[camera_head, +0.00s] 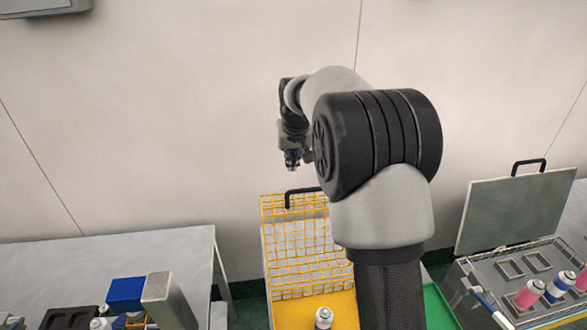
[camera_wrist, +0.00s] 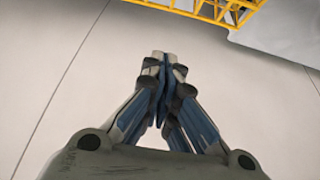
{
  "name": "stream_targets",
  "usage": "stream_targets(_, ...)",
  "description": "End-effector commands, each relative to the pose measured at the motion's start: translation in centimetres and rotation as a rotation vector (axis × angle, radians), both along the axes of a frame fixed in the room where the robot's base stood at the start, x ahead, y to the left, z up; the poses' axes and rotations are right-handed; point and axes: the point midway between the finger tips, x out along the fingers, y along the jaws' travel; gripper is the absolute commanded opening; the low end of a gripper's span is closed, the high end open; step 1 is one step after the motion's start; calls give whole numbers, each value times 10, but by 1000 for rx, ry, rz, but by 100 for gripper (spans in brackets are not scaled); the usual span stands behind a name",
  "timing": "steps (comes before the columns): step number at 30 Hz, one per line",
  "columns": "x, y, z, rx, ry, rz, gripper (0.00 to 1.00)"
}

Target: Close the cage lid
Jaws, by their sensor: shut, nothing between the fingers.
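The cage lid (camera_head: 290,245) is a yellow wire grid with a black handle (camera_head: 289,199) at its top edge. It stands raised behind the yellow cage base (camera_head: 286,312), so the cage is open. A white-topped can (camera_head: 323,318) stands in the base. My gripper (camera_head: 292,164) is shut and empty, pointing down, above the handle and apart from it in the head view. In the wrist view, the closed fingertips (camera_wrist: 162,58) point toward yellow bars (camera_wrist: 225,10) at the top edge. My arm hides the lid's right side.
A grey table (camera_head: 120,250) with a blue box (camera_head: 124,294) and small cans is at left. At right, an open grey case (camera_head: 515,212) with its own black handle holds pink and blue cans. A plain wall is behind.

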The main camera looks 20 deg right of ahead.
Motion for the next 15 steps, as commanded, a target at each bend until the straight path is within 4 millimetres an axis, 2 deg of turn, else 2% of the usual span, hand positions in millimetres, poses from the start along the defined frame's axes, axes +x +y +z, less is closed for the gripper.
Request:
stream_targets(5,8,-2,-22,1,3,0,0)
stream_targets(15,34,-7,-83,1,3,0,0)
